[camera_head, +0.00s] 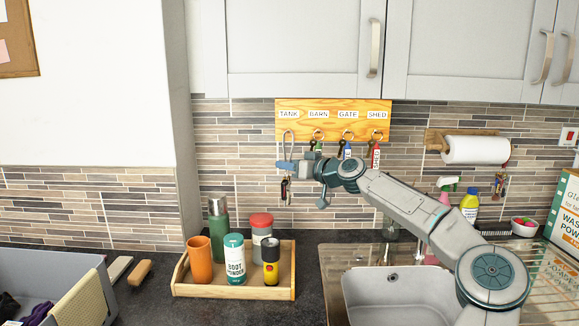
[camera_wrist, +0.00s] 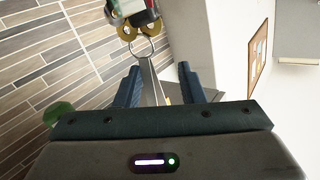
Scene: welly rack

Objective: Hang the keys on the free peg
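The wooden key rack (camera_head: 332,106) has labels TANK, BARN, GATE and SHED. Keys hang under BARN (camera_head: 318,145), GATE (camera_head: 347,150) and SHED (camera_head: 376,157). At TANK a slim metal loop (camera_head: 289,136) rises to the peg; whether it is around the peg or just in front I cannot tell. My gripper (camera_head: 288,166) is just below it, and dark and red keys (camera_head: 285,190) hang under the gripper. In the wrist view my gripper (camera_wrist: 160,78) has its fingers apart, with a grey strip between them leading to a ring (camera_wrist: 147,48) with brass keys (camera_wrist: 125,31).
A wooden tray (camera_head: 230,291) with several bottles and cups stands on the counter below. A sink (camera_head: 400,300) is at the right, under my arm. Cupboards (camera_head: 300,45) hang above the rack. A paper roll (camera_head: 475,149) is at the right.

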